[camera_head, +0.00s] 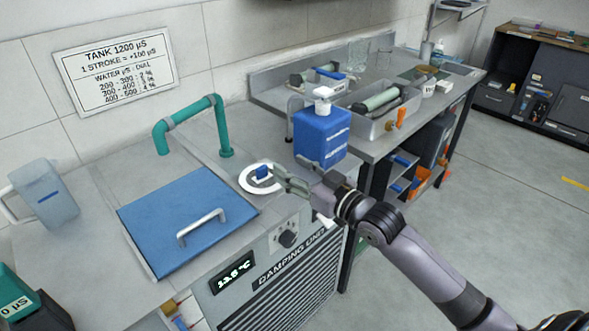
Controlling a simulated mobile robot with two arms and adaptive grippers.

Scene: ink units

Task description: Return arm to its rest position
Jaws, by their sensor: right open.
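My right arm (425,262) comes in from the lower right and reaches over the damping unit's counter. My right gripper (281,179) is at its end, with open fingers pointing left. The fingertips are close to a white ring (245,181) with a small blue piece (262,171) in it. I cannot tell whether they touch it. A blue jug with a white pump top (321,136) stands just behind the gripper. My left gripper is not in view.
The damping unit (290,262) has a blue lid with a handle (180,222), a teal pipe (221,128) and a dial (288,238). A clear pitcher (47,195) stands at left. A metal tray (372,128) is on the bench behind. Open floor (500,190) lies at right.

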